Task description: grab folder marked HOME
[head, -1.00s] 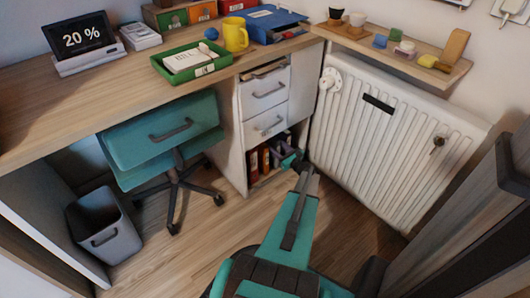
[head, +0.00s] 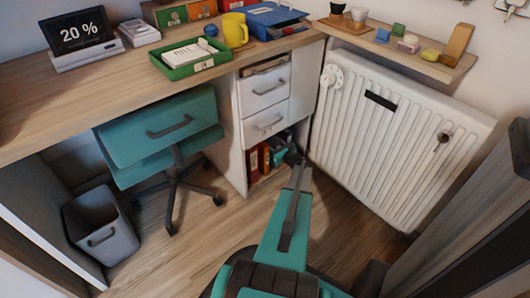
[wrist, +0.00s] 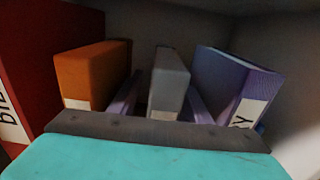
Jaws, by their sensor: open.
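Several folders stand upright in the open compartment under the drawers. In the wrist view these are a red folder (wrist: 45,62) at the left, an orange folder (wrist: 97,72), a grey folder (wrist: 169,84) and a leaning purple folder (wrist: 232,84) at the right. I cannot read HOME on any label; the orange and grey labels are mostly hidden by my gripper's body. My gripper (wrist: 163,98) is open, with one finger on each side of the grey folder. In the head view my gripper (head: 292,156) is at the compartment's opening, hiding some folders.
The white drawer unit (head: 264,101) is above the compartment, its drawers nearly shut. A radiator (head: 390,145) stands close on the right. A teal chair (head: 160,135) and a grey bin (head: 100,227) are at the left. The floor between is clear.

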